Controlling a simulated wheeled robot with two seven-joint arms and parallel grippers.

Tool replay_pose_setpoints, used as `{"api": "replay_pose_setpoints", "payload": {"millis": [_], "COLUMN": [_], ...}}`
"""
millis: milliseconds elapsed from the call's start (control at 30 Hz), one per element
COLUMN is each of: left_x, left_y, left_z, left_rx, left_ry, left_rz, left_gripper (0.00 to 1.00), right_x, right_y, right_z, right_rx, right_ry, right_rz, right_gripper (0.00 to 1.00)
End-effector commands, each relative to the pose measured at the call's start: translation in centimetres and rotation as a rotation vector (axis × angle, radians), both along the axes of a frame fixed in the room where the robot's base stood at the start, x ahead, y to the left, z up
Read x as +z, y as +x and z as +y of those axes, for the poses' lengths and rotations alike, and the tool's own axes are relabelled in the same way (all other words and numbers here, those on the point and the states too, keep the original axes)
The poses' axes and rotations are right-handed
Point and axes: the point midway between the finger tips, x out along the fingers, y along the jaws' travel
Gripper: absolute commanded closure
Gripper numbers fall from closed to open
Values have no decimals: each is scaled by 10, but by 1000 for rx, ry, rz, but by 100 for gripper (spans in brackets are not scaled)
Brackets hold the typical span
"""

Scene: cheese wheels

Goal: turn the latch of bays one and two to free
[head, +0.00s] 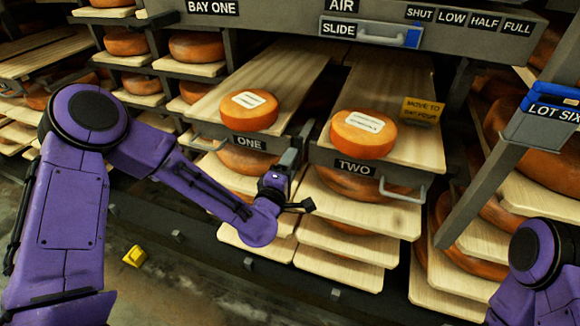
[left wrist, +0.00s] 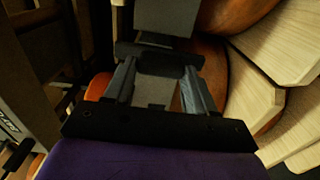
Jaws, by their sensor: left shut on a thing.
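Bay one's board (head: 285,75) carries an orange cheese wheel (head: 249,110) and a front plate reading ONE (head: 249,143). Bay two's board (head: 385,85) carries another wheel (head: 363,135) and a plate reading TWO (head: 356,168). My left gripper (head: 288,178) is at a grey latch-like piece (head: 290,158) at bay one's right front corner. In the left wrist view my gripper's fingers (left wrist: 158,88) are closed on a dark and grey part (left wrist: 158,62); its exact turn is unclear. Bay two's latch is not clearly visible. My right gripper is out of view.
A metal pull handle (head: 408,190) sticks out at bay two's front right. Above hang a SLIDE bar with a blue grip (head: 412,38) and an AIR scale. A yellow tag (head: 422,111) stands on bay two. A LOT SIX box (head: 548,112) is at right. A yellow object (head: 134,256) lies on the floor.

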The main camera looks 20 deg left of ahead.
Motion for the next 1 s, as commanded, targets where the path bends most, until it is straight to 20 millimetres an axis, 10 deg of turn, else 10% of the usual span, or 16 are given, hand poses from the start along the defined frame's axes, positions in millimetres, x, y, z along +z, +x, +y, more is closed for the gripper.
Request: {"api": "replay_pose_setpoints", "payload": {"millis": [600, 633, 700, 1000], "left_x": [-2, -2, -2, -1], "left_y": [-1, -1, -1, -2], "left_z": [0, 0, 0, 0], "left_rx": [-1, -1, -1, -1], "left_ry": [-40, -40, -40, -38], "left_rz": [5, 5, 4, 3], "left_gripper": [75, 38, 19, 19], "right_x": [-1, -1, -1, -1], "right_y": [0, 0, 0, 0], "right_z": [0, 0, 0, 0], "right_rx": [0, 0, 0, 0], "right_ry": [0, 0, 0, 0], "right_rz": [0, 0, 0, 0], "right_gripper": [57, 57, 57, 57]}}
